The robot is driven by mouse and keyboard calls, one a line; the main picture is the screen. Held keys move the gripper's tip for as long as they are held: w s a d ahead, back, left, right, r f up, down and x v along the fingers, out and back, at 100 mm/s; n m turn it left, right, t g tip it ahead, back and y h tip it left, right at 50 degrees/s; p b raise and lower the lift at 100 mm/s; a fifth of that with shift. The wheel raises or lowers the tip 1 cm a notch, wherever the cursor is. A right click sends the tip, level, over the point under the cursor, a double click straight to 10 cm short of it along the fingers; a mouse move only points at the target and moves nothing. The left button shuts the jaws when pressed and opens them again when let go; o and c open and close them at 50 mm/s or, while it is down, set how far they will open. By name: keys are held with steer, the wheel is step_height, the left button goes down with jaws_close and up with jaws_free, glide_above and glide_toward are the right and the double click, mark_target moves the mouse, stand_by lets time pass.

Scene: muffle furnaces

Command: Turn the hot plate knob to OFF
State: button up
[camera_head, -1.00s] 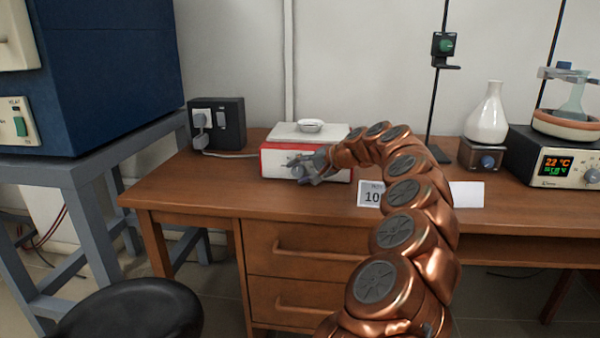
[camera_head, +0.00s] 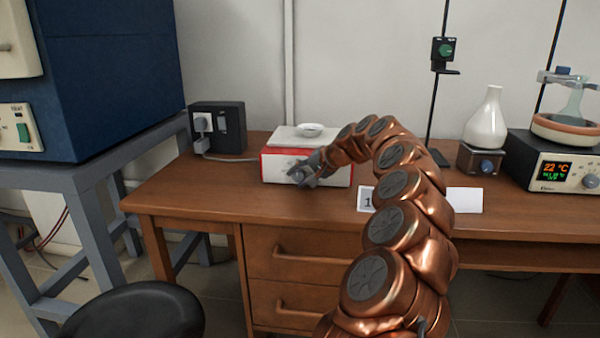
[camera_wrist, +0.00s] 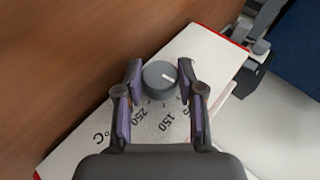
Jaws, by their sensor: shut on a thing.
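The hot plate (camera_head: 272,168) is a white and red box at the back left of the desk. Its white front panel (camera_wrist: 186,50) fills much of the wrist view, with the marks 250, 150 and °C readable. The grey round knob (camera_wrist: 158,80) has a short white line, on its right part in that view. My gripper (camera_wrist: 160,76) is shut on the knob, one finger on each side. In the head view my gripper (camera_head: 306,176) is at the panel and hides the knob and its marks.
A small white dish (camera_head: 310,130) sits on the hot plate. A black socket box (camera_head: 218,127) stands to its left. A white flask (camera_head: 487,118) and an instrument reading 22 °C (camera_head: 553,165) stand to the right. A black stool (camera_head: 135,315) is at front left.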

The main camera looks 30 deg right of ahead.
steer(key=g+h+p, duration=0.1)
steer(key=g+p, duration=0.1)
steer(key=shift+r+n+h+p, duration=0.3)
steer(key=shift+r+h+p, duration=0.05)
steer(key=shift+h+p, duration=0.05)
steer(key=g+h+p, duration=0.2)
steer(key=shift+w+a+n+p, duration=0.15)
steer(key=shift+n+p, duration=0.15)
steer(key=shift+n, duration=0.1)
steer(key=g+h, duration=0.1)
steer(key=g+h+p, duration=0.1)
steer(key=g+h, duration=0.1)
steer(key=shift+w+a+n+h+p, duration=0.2)
steer(key=shift+w+n+h+p, duration=0.1)
steer(key=shift+n+p, duration=0.1)
steer(key=shift+a+f+n+g+h+p, duration=0.15)
steer(key=shift+n+g+h+p, duration=0.25)
steer(key=shift+g+h, duration=0.6)
steer(key=shift+h, duration=0.3)
steer(key=o, duration=0.9)
steer(key=v, duration=1.2)
